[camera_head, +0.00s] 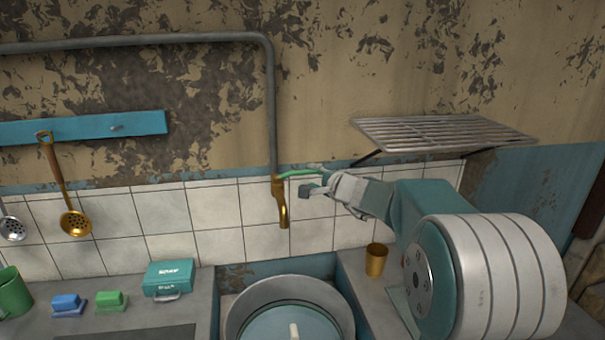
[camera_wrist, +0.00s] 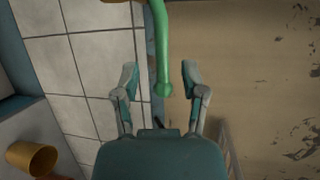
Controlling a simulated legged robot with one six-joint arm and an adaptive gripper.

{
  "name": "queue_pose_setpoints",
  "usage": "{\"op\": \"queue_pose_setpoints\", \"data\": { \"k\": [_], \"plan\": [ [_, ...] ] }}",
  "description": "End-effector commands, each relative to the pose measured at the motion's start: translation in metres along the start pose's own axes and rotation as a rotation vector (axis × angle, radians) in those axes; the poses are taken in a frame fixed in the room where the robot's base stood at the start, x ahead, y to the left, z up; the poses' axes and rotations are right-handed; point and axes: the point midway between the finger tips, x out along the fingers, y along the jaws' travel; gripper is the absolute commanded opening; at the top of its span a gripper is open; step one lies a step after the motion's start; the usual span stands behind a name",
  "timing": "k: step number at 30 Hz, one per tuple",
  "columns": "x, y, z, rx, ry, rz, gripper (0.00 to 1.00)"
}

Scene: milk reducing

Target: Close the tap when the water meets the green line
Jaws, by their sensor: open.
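The brass tap (camera_head: 280,205) hangs from the wall pipe above the sink. Its green handle (camera_head: 299,173) points right. My gripper (camera_head: 318,182) is open at the handle's right end. In the wrist view the green handle (camera_wrist: 162,50) reaches down between my two open fingers (camera_wrist: 159,75), with gaps on both sides. A round metal pot (camera_head: 240,312) stands in the sink below the tap. Inside it is a pale teal round surface (camera_head: 275,328) with a white upright piece; I cannot tell if it is water. I see no clear water stream and no green line.
A wire rack (camera_head: 440,133) juts from the wall above my arm. A brass cup (camera_head: 376,260) stands on the counter right of the sink; it also shows in the wrist view (camera_wrist: 32,157). A teal box (camera_head: 168,278), sponges and a green mug (camera_head: 14,293) are at left.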

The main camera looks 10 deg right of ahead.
Motion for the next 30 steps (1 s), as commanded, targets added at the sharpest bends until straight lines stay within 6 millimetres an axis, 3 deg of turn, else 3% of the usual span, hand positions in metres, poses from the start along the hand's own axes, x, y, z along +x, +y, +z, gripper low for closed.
{"op": "queue_pose_setpoints", "data": {
  "k": [3, 9, 19, 20, 23, 30],
  "plan": [
    [0.021, 0.001, -0.003, 0.003, 0.000, 0.001, 0.55],
    [0.045, 0.000, 0.001, -0.002, 0.001, 0.001, 0.55],
    [0.049, 0.000, 0.001, -0.002, 0.001, 0.001, 0.55],
    [0.049, 0.000, 0.001, -0.002, 0.001, 0.001, 0.46],
    [0.048, 0.000, -0.001, 0.000, 0.002, 0.000, 0.02],
    [0.048, 0.001, -0.002, 0.000, 0.006, 0.002, 0.00]
  ]
}}
